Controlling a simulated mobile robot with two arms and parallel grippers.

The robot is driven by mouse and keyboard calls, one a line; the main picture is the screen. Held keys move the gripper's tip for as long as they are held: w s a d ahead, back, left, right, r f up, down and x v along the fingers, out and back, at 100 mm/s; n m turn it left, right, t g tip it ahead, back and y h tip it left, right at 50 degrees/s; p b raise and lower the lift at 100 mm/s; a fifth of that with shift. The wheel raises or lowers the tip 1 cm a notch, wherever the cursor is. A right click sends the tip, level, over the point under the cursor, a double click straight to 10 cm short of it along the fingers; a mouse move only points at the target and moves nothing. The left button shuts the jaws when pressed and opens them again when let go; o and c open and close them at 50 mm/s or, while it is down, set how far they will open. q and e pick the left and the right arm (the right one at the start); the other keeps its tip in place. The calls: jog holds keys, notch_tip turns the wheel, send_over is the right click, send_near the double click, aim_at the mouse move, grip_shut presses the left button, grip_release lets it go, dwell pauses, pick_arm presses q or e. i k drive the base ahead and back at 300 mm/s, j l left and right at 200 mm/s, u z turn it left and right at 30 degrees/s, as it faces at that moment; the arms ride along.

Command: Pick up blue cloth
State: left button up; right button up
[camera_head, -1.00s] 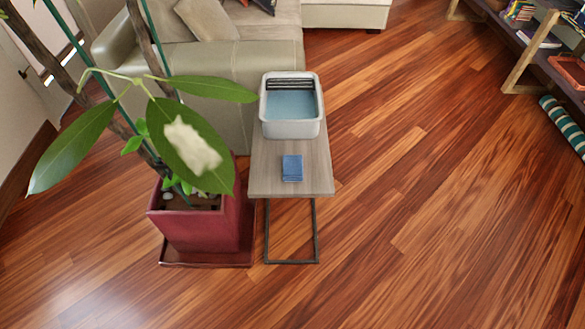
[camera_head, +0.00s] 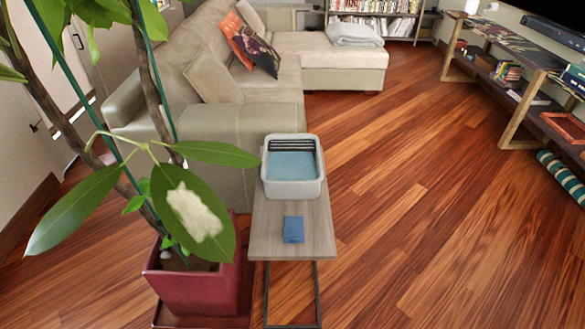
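The blue cloth (camera_head: 293,229) is a small folded piece lying flat on a narrow wooden side table (camera_head: 265,243), towards its near end. Behind it on the same table stands a white basin (camera_head: 292,187) with a blue inside and dark slats at its back. Neither of my grippers is in the head view.
A potted plant in a red square pot (camera_head: 195,287) stands directly left of the table, its leaves spreading beside it. A beige sofa (camera_head: 225,125) is behind. A low wooden shelf (camera_head: 515,100) and a striped roll (camera_head: 562,177) are at right. The wooden floor between is open.

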aim_at(294, 225)
jog(key=u, duration=0.8)
jog(key=l+u, duration=0.45)
jog(key=i+l+u, duration=0.1)
jog(key=l+u, duration=0.2)
jog(key=u, duration=0.15)
jog(key=l+u, duration=0.4)
jog(key=k+l+u, duration=0.15)
jog(key=u, duration=0.3)
jog(key=l, duration=0.1)
